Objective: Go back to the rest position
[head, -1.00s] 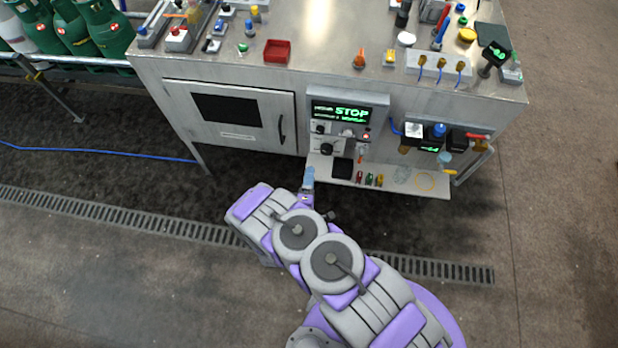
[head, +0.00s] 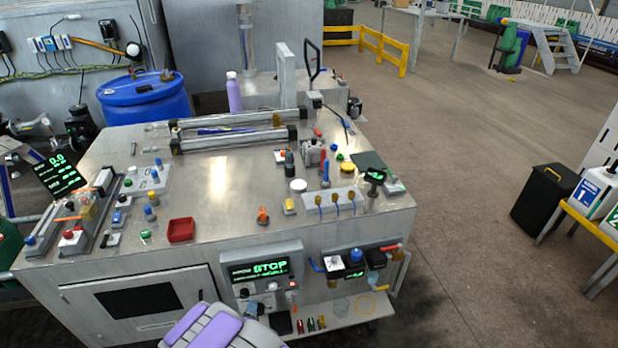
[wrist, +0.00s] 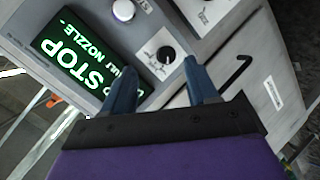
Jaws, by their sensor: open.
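My gripper (wrist: 163,90) is open and empty in the wrist view, its two blue fingers apart. It points at the front panel of the metal workbench, with the black knob (wrist: 166,54) showing between and beyond the fingers. The panel's green STOP display (wrist: 88,62) is left of the fingers, and it also shows in the head view (head: 260,270).
The metal workbench (head: 225,190) carries a red tray (head: 181,230), rollers and several small fittings. A low shelf (head: 350,310) juts out under the panel. A blue barrel (head: 145,98) stands behind left. A black bin (head: 545,198) stands right. The floor between bench and bin is clear.

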